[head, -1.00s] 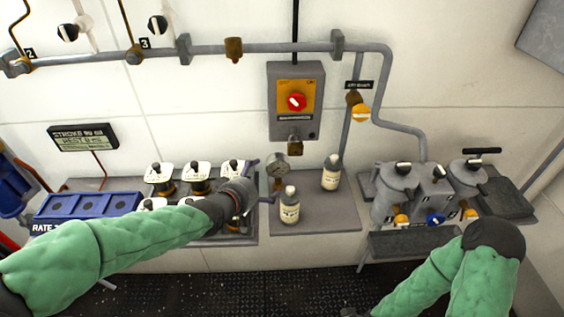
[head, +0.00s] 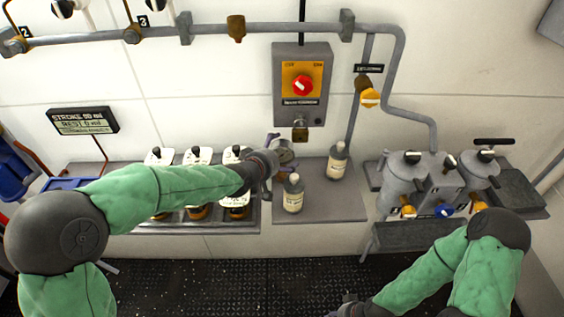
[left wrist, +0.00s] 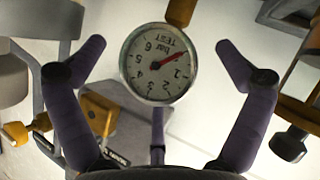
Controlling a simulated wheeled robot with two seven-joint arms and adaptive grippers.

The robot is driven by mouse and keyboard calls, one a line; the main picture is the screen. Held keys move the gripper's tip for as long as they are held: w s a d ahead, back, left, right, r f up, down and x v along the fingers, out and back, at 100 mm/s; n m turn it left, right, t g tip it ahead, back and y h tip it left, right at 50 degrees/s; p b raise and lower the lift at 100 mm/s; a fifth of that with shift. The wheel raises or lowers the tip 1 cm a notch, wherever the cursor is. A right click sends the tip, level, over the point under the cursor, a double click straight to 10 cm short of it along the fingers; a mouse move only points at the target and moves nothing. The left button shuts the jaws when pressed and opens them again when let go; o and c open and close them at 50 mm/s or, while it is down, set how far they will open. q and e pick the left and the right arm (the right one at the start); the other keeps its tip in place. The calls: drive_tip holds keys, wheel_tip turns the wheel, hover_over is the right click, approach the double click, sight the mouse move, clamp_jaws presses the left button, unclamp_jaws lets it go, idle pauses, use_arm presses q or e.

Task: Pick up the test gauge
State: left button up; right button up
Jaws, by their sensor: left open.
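The test gauge (left wrist: 158,63) is a round dial with a metal rim, a white face and a red needle. In the left wrist view it shows upside down, between the spread fingers of my left gripper (left wrist: 160,110), which is open and empty. In the head view the gauge (head: 284,152) is partly hidden by my left gripper (head: 280,158), which is right at it above the grey shelf. I see no clear contact between fingers and gauge. My right gripper (head: 350,307) shows only in part at the bottom edge, too dark to read.
Two labelled bottles (head: 293,194) (head: 337,162) stand just right of my left gripper. A panel with a red knob (head: 301,86) hangs above. Grey canisters (head: 405,180) stand to the right.

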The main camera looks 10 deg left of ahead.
use_arm(q)
drive_tip(key=shift+x, duration=0.75)
drive_tip(key=c, duration=1.7)
drive_tip(key=shift+o, duration=0.2)
